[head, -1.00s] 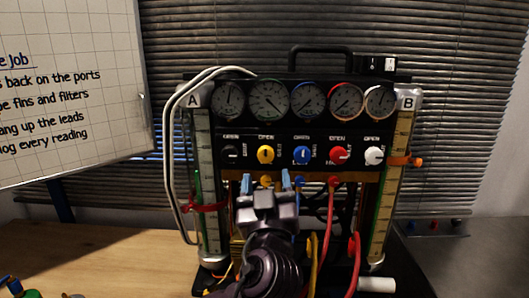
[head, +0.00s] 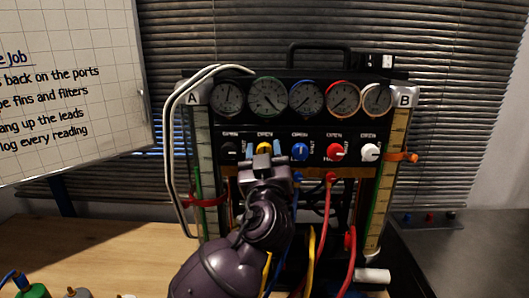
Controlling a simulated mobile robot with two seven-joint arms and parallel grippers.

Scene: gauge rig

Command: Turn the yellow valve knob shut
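The yellow valve knob (head: 264,147) is in the row of knobs on the black gauge rig panel, under an "OPEN" label. My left gripper (head: 264,151) is in front of it, with one blue fingertip on each side of the knob. The fingers look spread, with small gaps beside the knob; I cannot tell whether they touch it. The gripper body hides the knob's lower part. My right gripper is not in view.
A blue knob (head: 300,151) is close to the right finger, with a red knob (head: 336,152) and a white knob (head: 371,152) further right. A black knob (head: 229,151) is on the left. Hoses hang below. Several dial gauges (head: 268,97) sit above.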

